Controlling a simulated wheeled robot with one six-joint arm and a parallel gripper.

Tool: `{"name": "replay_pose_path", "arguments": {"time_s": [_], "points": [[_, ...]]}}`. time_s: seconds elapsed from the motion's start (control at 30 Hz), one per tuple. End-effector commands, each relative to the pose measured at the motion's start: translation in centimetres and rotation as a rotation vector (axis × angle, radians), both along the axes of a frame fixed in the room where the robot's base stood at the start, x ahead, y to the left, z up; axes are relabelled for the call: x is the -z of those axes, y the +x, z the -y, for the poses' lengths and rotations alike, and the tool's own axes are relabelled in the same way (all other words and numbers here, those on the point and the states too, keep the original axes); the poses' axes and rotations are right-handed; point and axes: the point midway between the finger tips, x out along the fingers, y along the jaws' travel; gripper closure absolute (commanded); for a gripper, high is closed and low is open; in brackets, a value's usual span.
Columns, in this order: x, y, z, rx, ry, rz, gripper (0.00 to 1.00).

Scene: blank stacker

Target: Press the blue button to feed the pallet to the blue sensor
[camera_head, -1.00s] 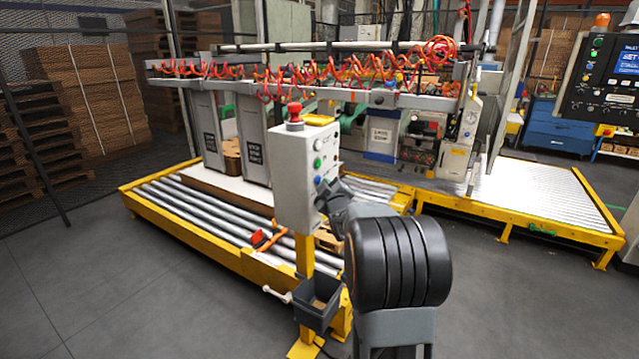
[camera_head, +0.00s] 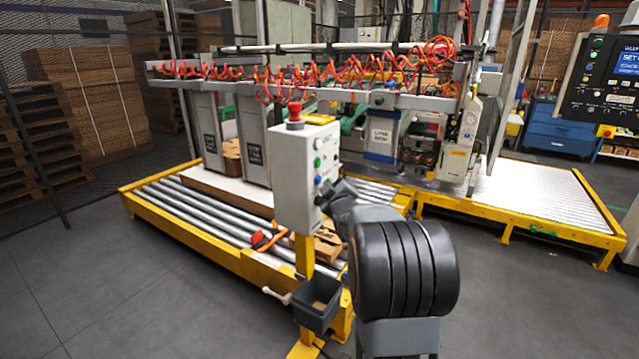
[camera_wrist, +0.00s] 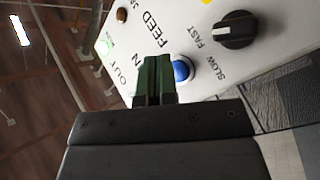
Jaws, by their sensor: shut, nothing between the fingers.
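The pale control box (camera_head: 296,180) stands on a yellow post, with a red mushroom button on top. Its blue button (camera_head: 318,180) is low on the right-hand face. In the wrist view the blue button (camera_wrist: 182,70) shows just right of my gripper's green fingertips (camera_wrist: 155,68), which partly cover it. My gripper (camera_head: 326,190) is shut and empty, close to the panel; I cannot tell if it touches the button. A pallet with a white sheet (camera_head: 225,190) lies on the rollers behind the box. I cannot make out the blue sensor.
A black SLOW/FAST knob (camera_wrist: 236,30) sits right of the blue button. A grey bin (camera_head: 317,300) hangs on the post. The yellow-framed roller conveyor (camera_head: 185,232) runs behind. A brown wooden piece (camera_head: 328,244) lies on its near end. Floor at left is clear.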

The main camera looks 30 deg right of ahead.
Motion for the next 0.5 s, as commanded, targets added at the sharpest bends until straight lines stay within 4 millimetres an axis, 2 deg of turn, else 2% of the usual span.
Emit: {"name": "replay_pose_path", "arguments": {"time_s": [0.37, 0.5], "points": [[0.0, -0.27, 0.14, 0.0, -0.001, 0.0, 1.0], [-0.01, -0.98, 0.57, 0.002, 0.0, 0.001, 1.0]]}}
